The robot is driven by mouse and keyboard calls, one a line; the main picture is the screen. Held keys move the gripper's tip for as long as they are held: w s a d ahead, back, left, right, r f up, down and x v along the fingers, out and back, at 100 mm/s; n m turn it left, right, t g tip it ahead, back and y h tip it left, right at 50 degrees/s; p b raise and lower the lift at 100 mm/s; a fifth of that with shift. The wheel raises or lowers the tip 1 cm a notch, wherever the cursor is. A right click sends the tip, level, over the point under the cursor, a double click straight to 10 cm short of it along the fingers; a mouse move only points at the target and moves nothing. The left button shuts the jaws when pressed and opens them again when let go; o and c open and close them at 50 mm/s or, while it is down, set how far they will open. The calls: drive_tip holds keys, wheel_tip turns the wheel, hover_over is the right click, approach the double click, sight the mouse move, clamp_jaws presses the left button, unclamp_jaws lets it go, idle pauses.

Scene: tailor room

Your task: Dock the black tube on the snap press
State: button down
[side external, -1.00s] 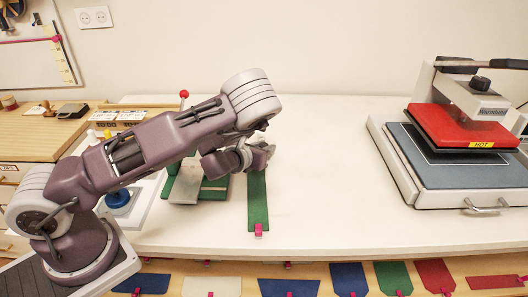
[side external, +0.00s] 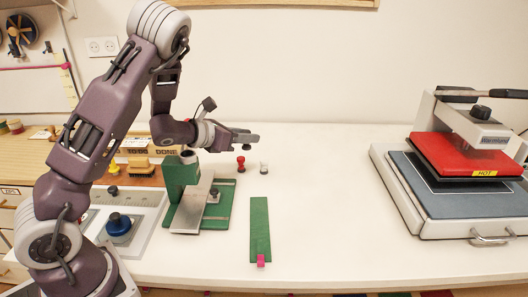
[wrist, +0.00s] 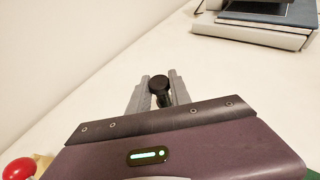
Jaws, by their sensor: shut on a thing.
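The black tube (wrist: 158,86) is a dark knob with a stem, held between the two grey fingers of my gripper (wrist: 160,92). In the side view my gripper (side external: 250,138) points right, above the table. A small dark part of the tube (side external: 247,147) shows below the fingertips. I take the green stand (side external: 178,176) with a slanted grey plate and a pale ring on top to be the snap press. It stands left of and below my gripper, with the tube apart from it.
A green strip (side external: 260,225) with a pink clip lies in front. A heat press (side external: 465,160) marked HOT stands at the right. The table's middle is clear.

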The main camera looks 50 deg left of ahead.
drive_tip(key=s+a+r+m+g+h, duration=0.1)
drive_tip(key=s+a+r+m+h, duration=0.2)
drive_tip(key=s, duration=0.5)
drive_tip(key=s+a+r+m+g+h, duration=0.1)
drive_tip(key=s+r+m+h, duration=0.15)
drive_tip(key=s+r, duration=0.45)
drive_tip(key=shift+h, duration=0.35)
drive_tip(key=shift+s+d+f, duration=0.1)
drive_tip(key=shift+s+f, duration=0.05)
drive_tip(key=shift+f, duration=1.05)
drive_tip(key=shift+s+a+f, duration=0.1)
drive_tip(key=shift+s+f, duration=0.1)
drive_tip(key=shift+f, duration=1)
drive_tip(key=shift+s+d+f, duration=0.1)
drive_tip(key=shift+s+f, duration=0.05)
drive_tip(key=shift+f, duration=1.05)
drive_tip(key=shift+f, duration=0.55)
drive_tip(key=c, duration=1.5)
unclamp_jaws()
drive_tip(key=shift+o, duration=0.2)
drive_tip(key=shift+s, duration=0.1)
drive_tip(key=v, duration=1.1)
